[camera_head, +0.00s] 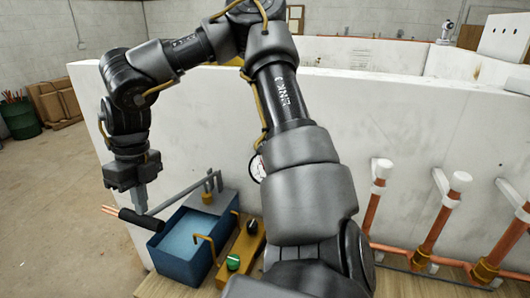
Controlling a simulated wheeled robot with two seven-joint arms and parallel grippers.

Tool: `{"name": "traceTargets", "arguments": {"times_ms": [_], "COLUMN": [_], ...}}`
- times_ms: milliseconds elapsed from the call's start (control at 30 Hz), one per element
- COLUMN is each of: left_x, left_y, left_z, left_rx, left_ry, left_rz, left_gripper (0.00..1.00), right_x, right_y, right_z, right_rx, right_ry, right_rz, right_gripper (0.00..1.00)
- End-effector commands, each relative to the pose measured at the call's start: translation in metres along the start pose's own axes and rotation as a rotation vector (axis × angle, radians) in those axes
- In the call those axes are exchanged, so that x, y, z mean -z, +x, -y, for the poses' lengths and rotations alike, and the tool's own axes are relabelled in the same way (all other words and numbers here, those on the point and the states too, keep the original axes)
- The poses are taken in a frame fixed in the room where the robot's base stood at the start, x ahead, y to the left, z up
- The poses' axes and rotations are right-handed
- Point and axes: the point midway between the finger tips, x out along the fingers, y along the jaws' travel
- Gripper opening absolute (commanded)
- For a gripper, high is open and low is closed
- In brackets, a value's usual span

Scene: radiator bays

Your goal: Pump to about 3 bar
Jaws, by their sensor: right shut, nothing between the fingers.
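The test pump is a blue open tank (182,246) with pale blue water, on a wooden board. Its grey metal lever (180,196) slants down left from a pivot to a black handle grip (141,219). My right gripper (140,208) points down, shut and empty, its fingertips right at the lever near the grip; I cannot tell whether they touch it. A round white pressure gauge (256,168) is half hidden behind my right arm, and its needle cannot be read. A green knob (233,262) and a black knob (251,226) sit on a brass-coloured block beside the tank. My left gripper is not in view.
Copper pipes with white caps (460,181) stand at right before a white partition (400,120). A green barrel (20,118) and cardboard boxes (54,100) are at far left. The floor left of the pump is clear.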

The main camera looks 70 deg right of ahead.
Motion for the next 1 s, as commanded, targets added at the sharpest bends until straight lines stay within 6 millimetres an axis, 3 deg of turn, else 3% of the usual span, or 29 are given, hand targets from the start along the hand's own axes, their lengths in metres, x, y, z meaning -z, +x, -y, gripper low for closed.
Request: {"name": "traceTargets", "arguments": {"times_ms": [1000], "left_x": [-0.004], "left_y": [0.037], "left_z": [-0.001], "left_rx": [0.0], "left_ry": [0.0], "left_rz": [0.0], "left_gripper": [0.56], "right_x": [0.001], "right_y": [0.035], "right_z": [-0.003], "right_rx": [0.104], "right_ry": [0.001], "right_rz": [-0.003], "right_gripper": [0.0]}}
